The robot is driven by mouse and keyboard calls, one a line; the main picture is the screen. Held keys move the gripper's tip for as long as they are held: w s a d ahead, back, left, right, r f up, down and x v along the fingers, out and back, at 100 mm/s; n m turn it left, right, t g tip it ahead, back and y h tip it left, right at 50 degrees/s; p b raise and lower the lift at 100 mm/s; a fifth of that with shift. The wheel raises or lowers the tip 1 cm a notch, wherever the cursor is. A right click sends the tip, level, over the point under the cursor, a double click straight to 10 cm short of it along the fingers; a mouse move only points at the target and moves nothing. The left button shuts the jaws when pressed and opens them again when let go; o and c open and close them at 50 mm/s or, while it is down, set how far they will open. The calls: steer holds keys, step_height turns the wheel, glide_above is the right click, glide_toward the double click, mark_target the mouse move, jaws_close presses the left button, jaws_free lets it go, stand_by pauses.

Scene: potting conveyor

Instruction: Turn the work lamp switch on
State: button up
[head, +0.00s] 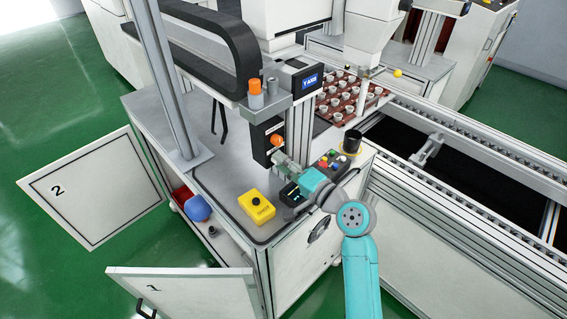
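No readable label picks out the work lamp switch, so I cannot tell which control it is. A dark upright box with a round orange knob (277,140) is mounted on the machine above the worktop. A control box with coloured buttons (330,162) stands right of my arm, partly hidden by it. A yellow box (257,206) with a dark round button lies on the worktop, left of my arm. My gripper (280,158) is just below the orange knob, small in view. I cannot tell whether it touches the dark box, or how its fingers stand.
Cabinet doors 2 (95,188) and 1 (185,285) hang open at left and front. A black cup (351,143) stands at the worktop's right corner. A red tray of pots (322,110) is behind. The conveyor (470,160) runs along the right. A metal post (165,80) rises at left.

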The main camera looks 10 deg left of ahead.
steer(key=v, duration=1.2)
steer(key=shift+f, duration=0.15)
steer(key=s+d+f+m+t+h, duration=0.1)
steer(key=s+d+f+t+h, duration=0.1)
steer(key=s+d+f+h, duration=0.5)
steer(key=s+d+f+m+t+h, duration=0.1)
steer(key=s+d+f+h, duration=0.25)
steer(key=s+f, duration=0.75)
steer(key=s+d+r+n+h, duration=0.1)
steer(key=s+d+r+n, duration=0.1)
steer(key=s, duration=0.6)
steer(key=s+d+r+n+h, duration=0.1)
steer(key=s+d+r+n, duration=0.1)
steer(key=s, duration=0.6)
steer(key=s+d+r+n+h, duration=0.1)
steer(key=s+d+r+n, duration=0.1)
steer(key=s, duration=0.6)
steer(key=shift+s+d+r+n+t+h, duration=0.15)
steer(key=shift+s+r+n+t+h, duration=0.2)
steer(key=shift+s+r+n+t, duration=0.1)
steer(key=shift+w, duration=0.1)
